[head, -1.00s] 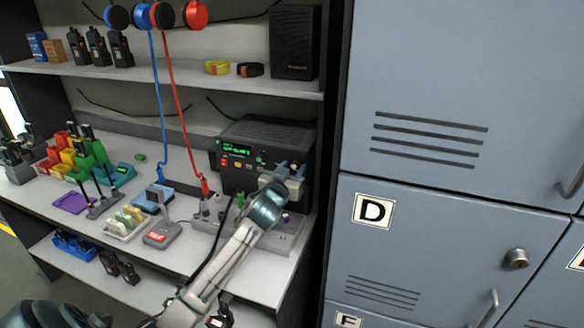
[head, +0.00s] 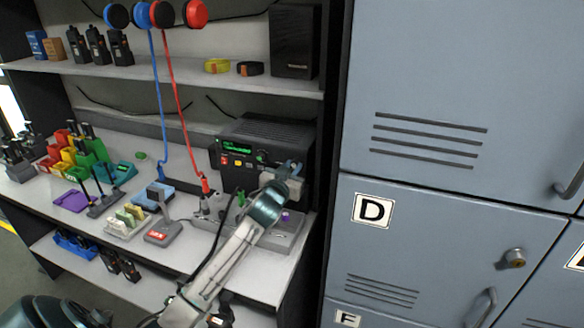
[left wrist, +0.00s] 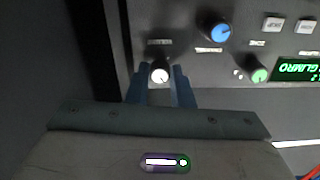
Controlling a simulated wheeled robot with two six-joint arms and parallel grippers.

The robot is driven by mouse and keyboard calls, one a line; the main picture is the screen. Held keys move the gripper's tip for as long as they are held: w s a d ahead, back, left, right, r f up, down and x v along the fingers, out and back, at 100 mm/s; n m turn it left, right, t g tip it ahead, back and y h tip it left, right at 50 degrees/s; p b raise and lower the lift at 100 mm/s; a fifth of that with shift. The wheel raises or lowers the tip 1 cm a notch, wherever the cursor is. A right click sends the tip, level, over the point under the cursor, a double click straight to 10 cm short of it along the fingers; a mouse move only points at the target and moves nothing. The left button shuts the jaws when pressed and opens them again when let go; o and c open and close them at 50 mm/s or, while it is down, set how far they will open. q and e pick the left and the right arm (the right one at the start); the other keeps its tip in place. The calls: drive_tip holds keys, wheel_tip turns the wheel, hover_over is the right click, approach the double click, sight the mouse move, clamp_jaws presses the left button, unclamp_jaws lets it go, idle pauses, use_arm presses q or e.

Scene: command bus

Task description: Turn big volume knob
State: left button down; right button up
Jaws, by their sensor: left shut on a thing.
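The black radio (head: 270,130) with a lit green display stands on the shelf worktop. My left gripper (head: 292,168) is at the right side of its front face. In the left wrist view, a small knob with a white face (left wrist: 160,72) sits between the blue fingers of my left gripper (left wrist: 160,82), which is shut on it. The panel label by this knob is too small to read. A larger blue-faced knob (left wrist: 219,32) and a green-faced knob (left wrist: 260,75) are apart from the fingers. My right gripper is not in view.
A grey panel box (head: 285,240) lies below the radio, under my left arm. A talk-labelled desk microphone (head: 162,232) stands to its left. Grey lockers (head: 440,240) close in the right side. Headset cords hang left of the radio.

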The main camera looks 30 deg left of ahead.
use_arm(q)
drive_tip(key=m+p, duration=0.2)
drive_tip(key=m, duration=0.1)
drive_tip(key=shift+r, duration=0.15)
drive_tip(key=m+p, duration=0.1)
drive_tip(key=m, duration=0.1)
drive_tip(key=shift+m+p, duration=0.3)
drive_tip(key=shift+m, duration=0.1)
drive_tip(key=shift+m+p, duration=0.75)
drive_tip(key=shift+m, duration=0.55)
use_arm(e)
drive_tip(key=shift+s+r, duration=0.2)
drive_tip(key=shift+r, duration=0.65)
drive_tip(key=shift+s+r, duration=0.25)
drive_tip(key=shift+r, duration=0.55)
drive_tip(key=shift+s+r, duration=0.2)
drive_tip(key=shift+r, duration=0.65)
use_arm(q)
drive_tip(key=c, duration=1.3)
unclamp_jaws()
